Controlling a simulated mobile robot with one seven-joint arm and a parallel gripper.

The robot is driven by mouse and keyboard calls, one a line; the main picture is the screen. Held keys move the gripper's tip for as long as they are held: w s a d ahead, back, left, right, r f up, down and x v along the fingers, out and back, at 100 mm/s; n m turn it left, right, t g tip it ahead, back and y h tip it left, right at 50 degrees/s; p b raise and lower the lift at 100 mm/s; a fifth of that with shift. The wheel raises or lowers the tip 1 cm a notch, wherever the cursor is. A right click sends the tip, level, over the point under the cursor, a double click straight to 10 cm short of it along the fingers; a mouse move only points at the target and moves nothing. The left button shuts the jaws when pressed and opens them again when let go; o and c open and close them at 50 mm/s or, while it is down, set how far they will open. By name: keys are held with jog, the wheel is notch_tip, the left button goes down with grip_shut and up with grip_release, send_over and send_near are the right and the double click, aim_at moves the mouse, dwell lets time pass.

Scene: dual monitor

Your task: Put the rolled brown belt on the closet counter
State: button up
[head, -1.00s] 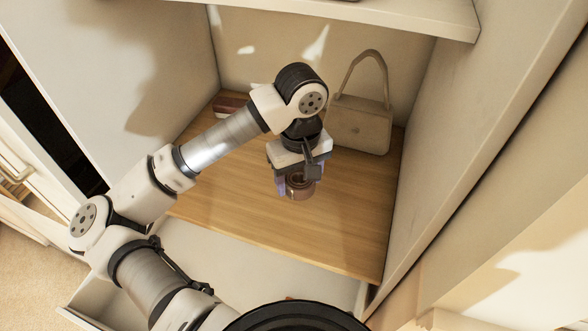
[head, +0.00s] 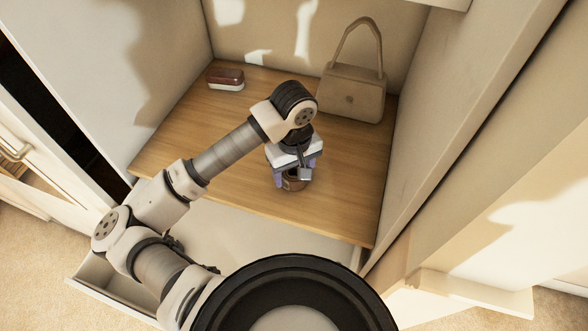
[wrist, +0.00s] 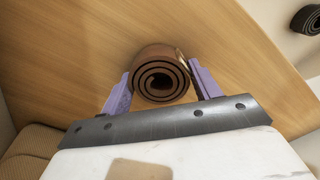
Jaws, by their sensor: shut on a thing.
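The rolled brown belt (wrist: 160,73) sits between the purple fingers of my gripper (wrist: 162,85) in the wrist view, its spiral end facing the camera. The fingers are shut on it. In the head view, my gripper (head: 294,180) points down over the wooden closet counter (head: 225,150), and part of the belt (head: 292,184) shows below it. I cannot tell whether the belt touches the counter.
A beige handbag (head: 353,92) stands at the back right of the counter. A brown and white brush-like object (head: 226,78) lies at the back left. An open drawer (head: 250,232) is below the counter's front edge. Side walls bound the closet; the middle counter is mostly clear.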

aim_at(294, 171)
jog(key=shift+f, duration=0.15)
jog(key=o, duration=1)
jog(key=shift+r+p, duration=0.3)
jog(key=shift+r+b, duration=1.55)
jog(key=shift+r, duration=4.4)
